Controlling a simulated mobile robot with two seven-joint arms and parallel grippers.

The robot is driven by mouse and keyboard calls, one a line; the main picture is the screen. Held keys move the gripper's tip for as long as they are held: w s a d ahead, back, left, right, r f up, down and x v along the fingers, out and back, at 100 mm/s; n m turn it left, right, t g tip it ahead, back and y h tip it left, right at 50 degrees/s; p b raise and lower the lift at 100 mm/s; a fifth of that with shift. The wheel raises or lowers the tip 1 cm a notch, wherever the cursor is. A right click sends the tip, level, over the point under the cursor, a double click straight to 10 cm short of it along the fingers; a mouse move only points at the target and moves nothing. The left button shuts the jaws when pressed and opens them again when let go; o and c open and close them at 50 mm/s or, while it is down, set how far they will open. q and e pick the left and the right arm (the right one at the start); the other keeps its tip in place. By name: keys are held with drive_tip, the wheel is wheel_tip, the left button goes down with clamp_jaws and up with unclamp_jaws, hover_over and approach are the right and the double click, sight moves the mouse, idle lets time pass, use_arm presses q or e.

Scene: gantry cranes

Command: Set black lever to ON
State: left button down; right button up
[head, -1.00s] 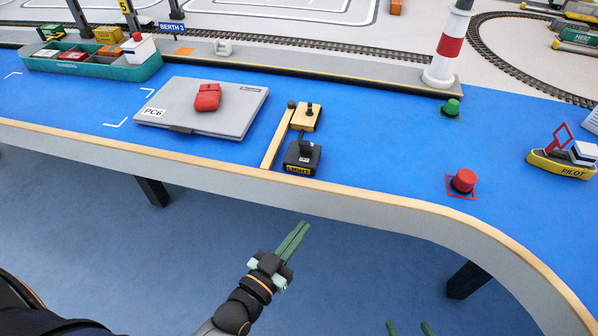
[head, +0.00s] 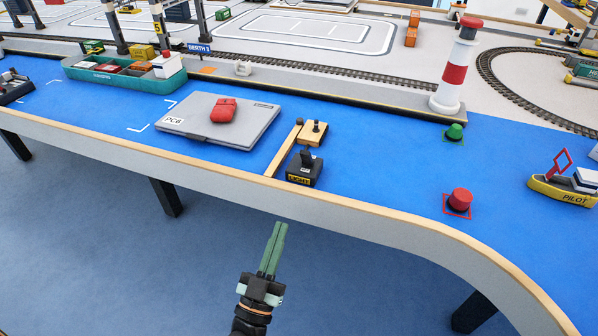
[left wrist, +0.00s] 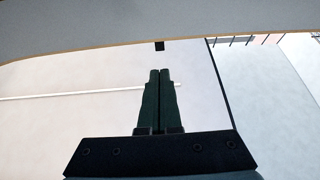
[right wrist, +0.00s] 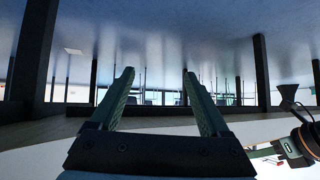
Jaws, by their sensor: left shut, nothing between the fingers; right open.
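The black lever (head: 306,157) stands on a dark box with a yellow label reading LIGHT (head: 302,178), near the front edge of the blue table. Which way the lever is set is too small to tell. My left gripper (head: 278,226) is shut and empty in front of the table edge, below and left of the lever box in the head view, and apart from it. Its closed fingers also show in the left wrist view (left wrist: 160,72). My right gripper (right wrist: 157,75) is open and empty in the right wrist view; it is not in the head view now.
A wooden piece with a dark knob (head: 312,134) and a wooden strip (head: 283,150) sit by the lever box.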

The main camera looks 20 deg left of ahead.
use_arm(q)
approach(304, 157)
drive_tip(key=shift+w+r, duration=0.3)
drive_tip(key=shift+w, duration=0.1)
drive_tip(key=x, duration=0.5)
drive_tip(key=shift+w, duration=0.1)
drive_tip(key=shift+w+r, duration=0.15)
drive_tip(key=shift+w, duration=0.15)
use_arm(e)
drive_tip(key=shift+w+r+t, duration=0.5)
drive_tip(key=shift+w+r, duration=0.45)
drive_tip(key=shift+r, duration=0.15)
use_arm(q)
drive_tip(key=shift+r+p, duration=0.15)
drive_tip(key=shift+p, duration=0.5)
use_arm(e)
drive_tip(key=s+f+g, duration=0.1)
drive_tip(key=s+f, duration=0.1)
drive_tip(key=shift+s+d+f+g, duration=0.15)
drive_tip(key=shift+s+f+g, duration=0.05)
drive_tip(key=shift+s+g, duration=0.2)
use_arm(q)
drive_tip(key=shift+g+p, duration=0.3)
use_arm(e)
drive_tip(key=shift+r, duration=0.25)
